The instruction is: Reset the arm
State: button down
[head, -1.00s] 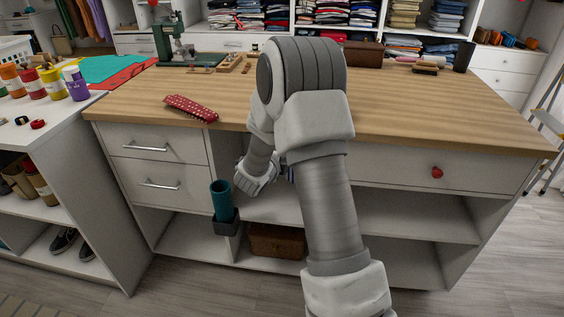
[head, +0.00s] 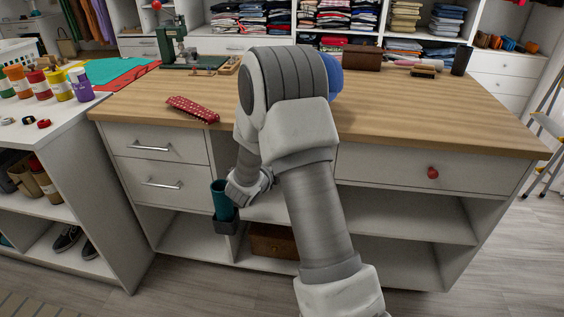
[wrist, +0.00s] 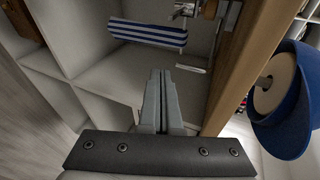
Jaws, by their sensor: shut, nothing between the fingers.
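My gripper (wrist: 159,75) shows in the wrist view. Its two grey fingers are together with nothing between them, pointing toward the inside of a white cubby shelf (wrist: 105,75).
The bench's wooden edge (wrist: 243,65) runs close to the right of the fingers. A blue round thing (wrist: 286,125) with a pale centre is further right. A blue-striped item (wrist: 148,33) is in the cubby.

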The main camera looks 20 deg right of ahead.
jog(key=p+v, duration=0.3)
jog(key=v, duration=0.7)
jog(key=s+d+r+m+g, duration=0.25)
jog(key=s+r+m, duration=0.45)
jog(key=m, duration=0.5)
jog(key=s+d+r+m+g, duration=0.2)
jog(key=s+r+m+g, duration=0.25)
jog(key=s+m, duration=0.65)
jog(key=s+a+r+m+t+y, duration=0.25)
jog(key=s+a+m+y, duration=0.35)
jog(key=m, duration=0.5)
jog(key=s+a+r+m+t+y, duration=0.1)
jog(key=s+a+r+m+y, duration=0.3)
jog(key=a+m, duration=0.55)
notch_tip(320, 180, up, 17)
jog(key=d+m+p, duration=0.1)
jog(key=p, duration=1.6)
jog(key=shift+d+r, duration=0.15)
jog(key=shift+d, duration=0.2)
